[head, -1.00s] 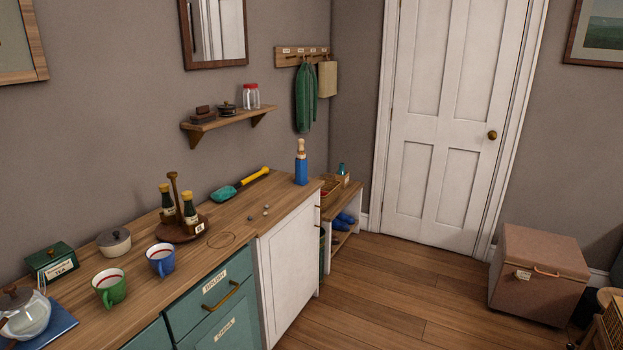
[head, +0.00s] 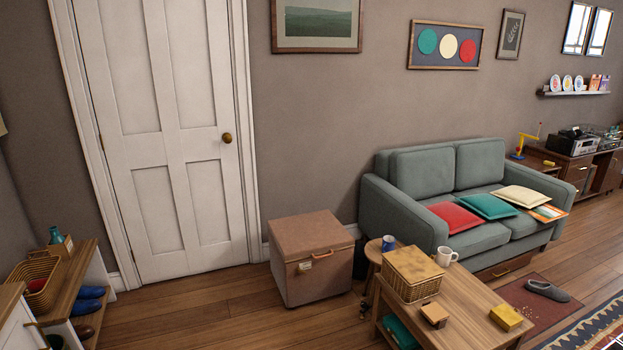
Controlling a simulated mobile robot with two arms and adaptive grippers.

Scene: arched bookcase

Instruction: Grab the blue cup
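A small blue cup (head: 388,243) stands upright on a small round wooden side table (head: 373,254), between the pink storage box and the sofa. It is far off and small in the head view, behind a lidded wicker basket (head: 413,273). I cannot make out its handle.
A white mug (head: 446,255) stands beside the basket on the coffee table (head: 465,305). A pink box (head: 311,258) stands left of the side table, and a grey-green sofa (head: 425,232) stands behind. Wooden floor (head: 215,315) is clear at front left.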

